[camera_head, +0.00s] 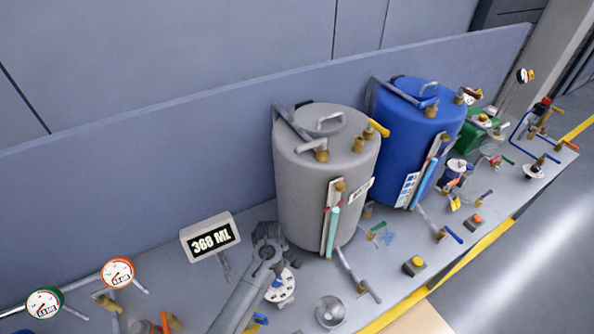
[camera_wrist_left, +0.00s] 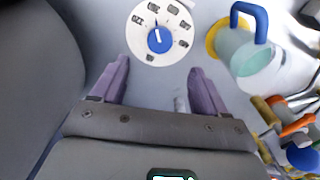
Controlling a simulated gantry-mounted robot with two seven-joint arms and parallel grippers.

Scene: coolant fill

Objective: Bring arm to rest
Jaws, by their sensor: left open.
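My left arm comes in from the bottom of the head view, and its gripper (camera_head: 268,238) is in front of the grey tank, right of the display. In the left wrist view the gripper (camera_wrist_left: 157,82) has its two purple fingers spread apart with nothing between them. A white dial with a blue knob (camera_wrist_left: 158,38) lies beyond the fingertips; it also shows beside my arm in the head view (camera_head: 281,289). A clear cylinder with a blue handle (camera_wrist_left: 250,58) is to the right of the fingers. My right gripper is not in view.
A grey tank (camera_head: 318,200) and a blue tank (camera_head: 408,150) stand on the bench. A display (camera_head: 210,238) seems to read 368 ML. Gauges (camera_head: 118,272) are at the left. Valves and a metal cup (camera_head: 330,312) crowd the front. A wall panel (camera_head: 150,175) runs behind.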

